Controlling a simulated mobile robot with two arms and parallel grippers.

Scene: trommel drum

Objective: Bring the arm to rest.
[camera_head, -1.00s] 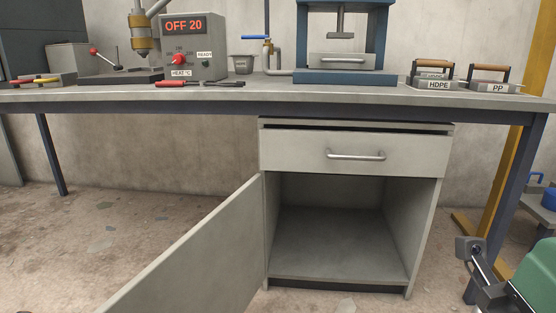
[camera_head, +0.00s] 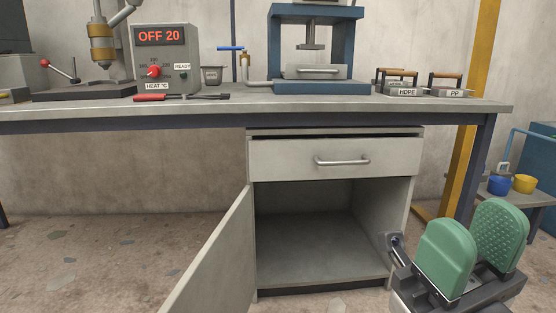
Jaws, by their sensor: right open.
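My right gripper (camera_head: 473,252) shows at the lower right, in front of the cabinet's right side and the floor. Its two green padded fingers stand apart with nothing between them. It touches nothing that I can see. My left gripper is not in view. The grey cabinet (camera_head: 408,208) under the bench has its door (camera_head: 215,259) swung wide open to the left. Its inside looks empty. The drawer (camera_head: 290,160) above looks shut, with a dark gap over its front.
The workbench (camera_head: 350,107) holds a heat control box (camera_head: 184,60), a blue press (camera_head: 350,50), and moulds marked HDPE (camera_head: 405,91) and PP (camera_head: 455,92). A yellow post (camera_head: 470,140) and a low stand with blue (camera_head: 498,185) and yellow (camera_head: 523,184) cups are at right. Floor at left is clear.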

